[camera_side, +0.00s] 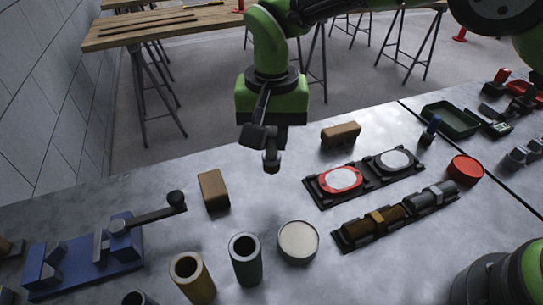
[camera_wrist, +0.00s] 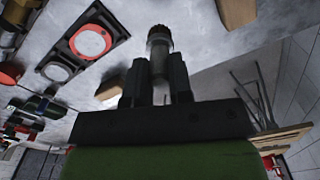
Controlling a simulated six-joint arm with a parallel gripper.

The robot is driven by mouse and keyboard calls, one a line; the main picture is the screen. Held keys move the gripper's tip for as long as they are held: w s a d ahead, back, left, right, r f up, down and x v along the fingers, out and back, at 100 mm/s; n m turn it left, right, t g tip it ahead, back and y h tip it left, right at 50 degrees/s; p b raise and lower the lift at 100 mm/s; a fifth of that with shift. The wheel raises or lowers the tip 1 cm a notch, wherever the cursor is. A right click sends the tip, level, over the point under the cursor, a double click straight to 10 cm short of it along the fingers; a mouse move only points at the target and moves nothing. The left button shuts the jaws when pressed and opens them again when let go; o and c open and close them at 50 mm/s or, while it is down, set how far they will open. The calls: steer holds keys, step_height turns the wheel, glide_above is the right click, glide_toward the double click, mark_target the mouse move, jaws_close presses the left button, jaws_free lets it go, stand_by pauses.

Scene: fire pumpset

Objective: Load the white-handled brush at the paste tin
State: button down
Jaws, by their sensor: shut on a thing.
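My gripper (camera_side: 267,140) hangs above the middle of the metal table, pointing down. It is shut on a short round piece that looks like a brush (camera_side: 271,163), with its end pointing down. In the wrist view the gripper (camera_wrist: 159,76) has this brush (camera_wrist: 159,40) between its fingers; a grey band and a darker end show. Its handle is hidden, so I cannot tell its colour. A round tin with a pale cream top (camera_side: 298,238), likely the paste tin, stands at the table's front, below and slightly right of the brush, well apart from it.
A grey tube (camera_side: 246,262) and a brass tube (camera_side: 190,272) stand left of the tin. A wooden block (camera_side: 214,190) and a blue fixture with a lever (camera_side: 85,262) lie farther left. Black trays with round parts (camera_side: 340,180) and a red disc (camera_side: 466,168) lie right.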

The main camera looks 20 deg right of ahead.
steer(key=s+a+r+h, duration=0.2)
steer(key=s+h, duration=0.2)
steer(key=s, duration=0.7)
steer(key=shift+s+a+f, duration=0.1)
steer(key=shift+s+f, duration=0.05)
steer(key=shift+f, duration=1.35)
steer(key=shift+s+a+f, duration=0.1)
steer(key=shift+f, duration=1.35)
steer(key=shift+f, duration=0.6)
step_height(320, 180, up, 7)
steer(key=shift+w+d+r, duration=0.1)
steer(key=shift+d, duration=0.05)
